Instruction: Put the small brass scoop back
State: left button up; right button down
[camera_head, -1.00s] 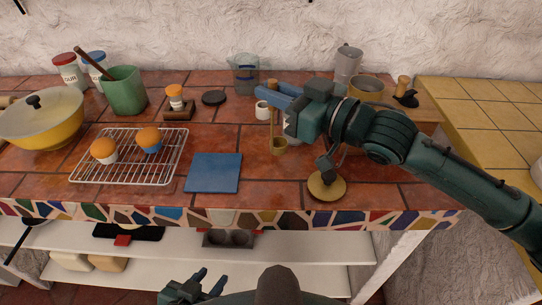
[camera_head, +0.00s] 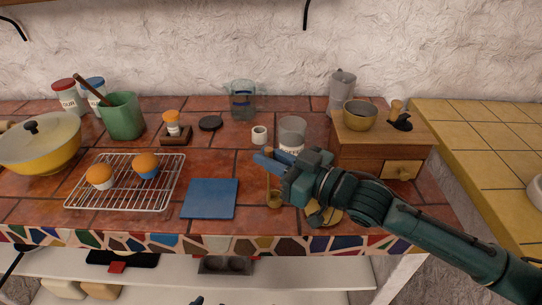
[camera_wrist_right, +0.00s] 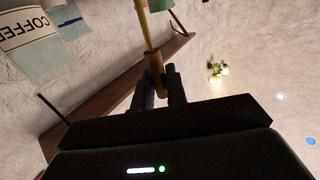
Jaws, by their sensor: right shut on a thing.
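The small brass scoop hangs upright from my right gripper (camera_head: 268,163), its bowl (camera_head: 274,200) at the bottom, right of the blue mat. I cannot tell whether the bowl touches the counter. The right gripper is shut on its handle, which also shows between the fingers in the right wrist view (camera_wrist_right: 147,30). A round brass base (camera_head: 334,217) stands just right of the scoop, mostly hidden by my right gripper and wrist. Only a sliver of my left gripper (camera_head: 198,302) shows at the bottom edge.
A blue mat (camera_head: 209,199) and a wire rack (camera_head: 78,202) with two orange-topped muffins lie to the left. A glass jar (camera_head: 291,134) and white cup (camera_head: 259,135) stand behind my gripper. A wooden grinder box (camera_head: 370,150) with a brass bowl (camera_head: 359,115) stands right.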

jog(key=c, duration=1.4)
grip_release()
jog(key=shift+r, duration=0.2)
pick_arm(q)
jog(key=shift+w+d+b, duration=0.1)
jog(key=shift+d+b, duration=0.25)
jog(key=shift+b, duration=0.4)
pick_arm(e)
jog(key=v, duration=1.2)
pick_arm(q)
jog(key=shift+f, duration=0.15)
pick_arm(e)
jog(key=shift+s+f, duration=0.1)
